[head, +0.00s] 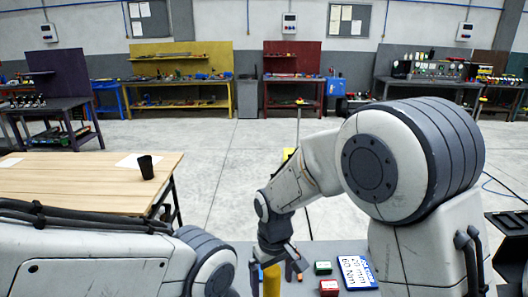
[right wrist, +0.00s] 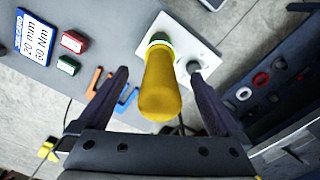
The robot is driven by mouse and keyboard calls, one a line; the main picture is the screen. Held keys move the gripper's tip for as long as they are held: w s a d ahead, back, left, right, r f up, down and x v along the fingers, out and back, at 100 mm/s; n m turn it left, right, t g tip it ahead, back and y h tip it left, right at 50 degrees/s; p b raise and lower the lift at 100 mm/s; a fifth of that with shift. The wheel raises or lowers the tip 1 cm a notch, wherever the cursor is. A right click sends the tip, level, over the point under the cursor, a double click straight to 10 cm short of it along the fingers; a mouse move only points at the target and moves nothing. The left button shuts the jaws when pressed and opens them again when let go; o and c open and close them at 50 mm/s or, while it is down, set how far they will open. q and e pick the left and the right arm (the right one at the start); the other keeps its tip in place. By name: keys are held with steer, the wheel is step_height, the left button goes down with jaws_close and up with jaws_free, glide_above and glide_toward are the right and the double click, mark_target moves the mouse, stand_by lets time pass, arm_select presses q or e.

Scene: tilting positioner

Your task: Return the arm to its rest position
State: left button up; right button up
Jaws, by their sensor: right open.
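A yellow lever handle (right wrist: 160,90) with a green ring at its base rises from a white plate (right wrist: 205,50) on the grey panel (right wrist: 105,25). My right gripper (right wrist: 160,76) is open, with one finger on either side of the handle and visible gaps to it. In the head view my right gripper (head: 274,264) points down over the yellow handle (head: 271,283), whose lower part is cut off by the frame. My left arm crosses the lower left of the head view; its gripper is out of frame.
Beside the handle are a green button (head: 323,268), a red button (head: 329,288) and a blue-edged label (head: 356,273). A dark knob (right wrist: 193,67) is close to the right finger. Open floor lies beyond.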

mark_target(273, 270)
step_height(273, 270, down, 3)
steer(key=shift+r+b, duration=0.15)
steer(key=shift+b, duration=0.6)
arm_select(q)
step_height(273, 270, down, 2)
steer(key=shift+f, duration=0.15)
arm_select(e)
steer(key=shift+r, duration=0.1)
step_height(273, 270, up, 7)
steer(key=p, duration=0.6)
step_height(273, 270, down, 8)
steer(key=b, duration=0.6)
steer(key=shift+r, duration=0.2)
step_height(273, 270, up, 8)
steer(key=p, duration=0.5)
steer(key=shift+r, duration=0.1)
arm_select(q)
step_height(273, 270, up, 5)
steer(key=shift+f, duration=0.1)
